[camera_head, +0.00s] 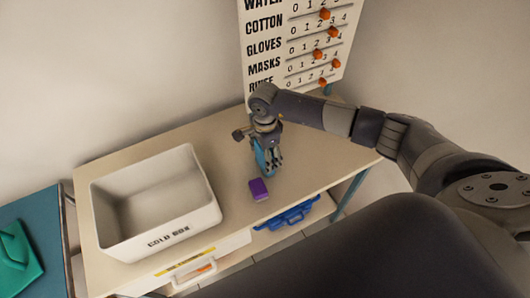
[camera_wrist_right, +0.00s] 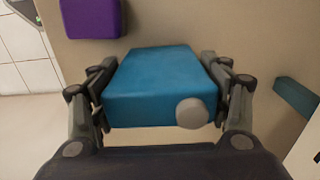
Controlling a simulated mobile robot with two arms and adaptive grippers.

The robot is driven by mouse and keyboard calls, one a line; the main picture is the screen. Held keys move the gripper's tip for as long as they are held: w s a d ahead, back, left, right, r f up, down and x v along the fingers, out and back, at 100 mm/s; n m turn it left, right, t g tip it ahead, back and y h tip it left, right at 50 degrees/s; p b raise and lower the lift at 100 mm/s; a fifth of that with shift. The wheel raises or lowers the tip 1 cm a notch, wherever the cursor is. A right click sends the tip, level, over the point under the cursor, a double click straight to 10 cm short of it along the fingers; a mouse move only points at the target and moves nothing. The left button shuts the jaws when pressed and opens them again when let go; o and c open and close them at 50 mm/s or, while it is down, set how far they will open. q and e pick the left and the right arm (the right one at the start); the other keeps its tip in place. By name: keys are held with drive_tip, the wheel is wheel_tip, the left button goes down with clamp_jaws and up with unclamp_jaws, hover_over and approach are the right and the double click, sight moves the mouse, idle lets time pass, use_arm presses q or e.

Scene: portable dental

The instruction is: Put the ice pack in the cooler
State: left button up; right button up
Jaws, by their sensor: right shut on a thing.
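The ice pack (camera_wrist_right: 158,85) is a blue block with a round grey cap. My right gripper (camera_wrist_right: 165,100) is shut on it, with one finger against each side in the right wrist view. In the head view, my right gripper (camera_head: 268,155) is over the table, right of the cooler, and the blue ice pack (camera_head: 261,157) shows partly behind the fingers. The cooler (camera_head: 213,217) is a white open box marked COLD BOX on the left part of the table. Its visible inside looks empty. My left gripper is not in view.
A supply board (camera_head: 270,60) stands behind. A teal surface (camera_head: 45,225) is at left.

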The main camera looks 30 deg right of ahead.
drive_tip(key=shift+f, duration=0.2)
drive_tip(key=o, duration=1.3)
drive_tip(key=shift+r, duration=0.1)
